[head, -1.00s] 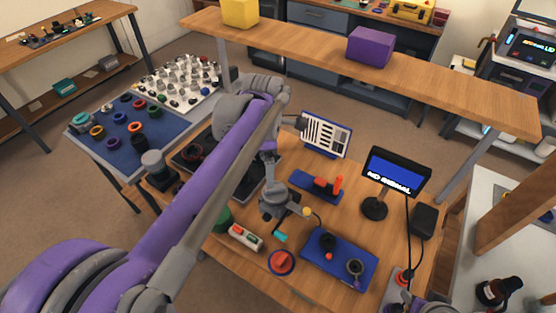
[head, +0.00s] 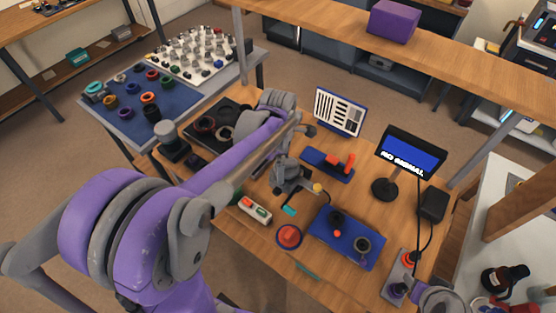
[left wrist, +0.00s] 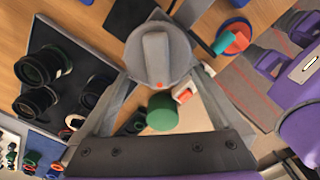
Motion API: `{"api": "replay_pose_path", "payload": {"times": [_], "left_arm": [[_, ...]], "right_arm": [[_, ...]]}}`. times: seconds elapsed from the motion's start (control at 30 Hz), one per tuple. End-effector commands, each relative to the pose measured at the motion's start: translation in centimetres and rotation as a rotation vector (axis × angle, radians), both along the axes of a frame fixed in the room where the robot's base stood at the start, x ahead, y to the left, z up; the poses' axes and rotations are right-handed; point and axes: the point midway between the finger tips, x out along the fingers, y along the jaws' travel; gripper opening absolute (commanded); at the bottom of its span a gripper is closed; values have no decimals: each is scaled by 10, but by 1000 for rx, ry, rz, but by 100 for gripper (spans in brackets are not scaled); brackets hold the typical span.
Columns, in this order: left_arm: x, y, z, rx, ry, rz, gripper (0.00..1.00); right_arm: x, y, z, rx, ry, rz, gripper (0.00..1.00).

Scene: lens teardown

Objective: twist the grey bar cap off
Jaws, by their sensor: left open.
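The grey bar cap (left wrist: 158,55) is a round grey disc with a raised bar across its face and a small red mark. In the left wrist view it lies at the fingertips of my left gripper (left wrist: 160,80), which is open around or just above it; contact cannot be told. In the head view my left gripper (head: 288,185) is over the middle of the bench, and I cannot make out the cap there. A grey arm part (head: 440,298), probably of my right arm, shows at the lower right edge; its fingers are not clear.
A green cylinder (left wrist: 162,112) and a button box (head: 255,209) stand near my left gripper. A red round piece (head: 289,235), a blue tray (head: 346,240) and a monitor (head: 410,155) are to the right. Dark lens parts (left wrist: 42,68) lie on a dark tray.

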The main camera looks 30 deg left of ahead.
Motion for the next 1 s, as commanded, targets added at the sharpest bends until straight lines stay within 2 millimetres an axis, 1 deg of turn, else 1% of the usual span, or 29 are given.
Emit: {"api": "replay_pose_path", "payload": {"times": [0.1,0.17,0.2,0.37,0.4,0.47,0.5,0.57,0.8,1.0], "left_arm": [[0,0,0,0,0,0,100],[0,0,0,0,0,0,89],[0,0,0,0,0,0,82],[0,0,1,0,0,0,53],[0,0,1,0,0,0,46],[0,0,1,0,0,0,35],[0,0,1,0,0,0,32],[0,0,0,0,0,14,32],[-4,-4,0,0,0,213,32],[-4,-4,1,0,0,229,32]], "right_arm": [[0,0,0,0,0,0,50],[0,0,0,0,0,0,50],[0,0,0,0,0,0,50],[0,0,0,0,0,0,50],[0,0,0,0,0,0,50],[0,0,0,0,0,0,50],[0,0,0,0,0,0,50],[0,0,0,0,0,0,50],[-1,0,-3,0,2,0,50],[-1,0,-3,0,2,0,50]]}}
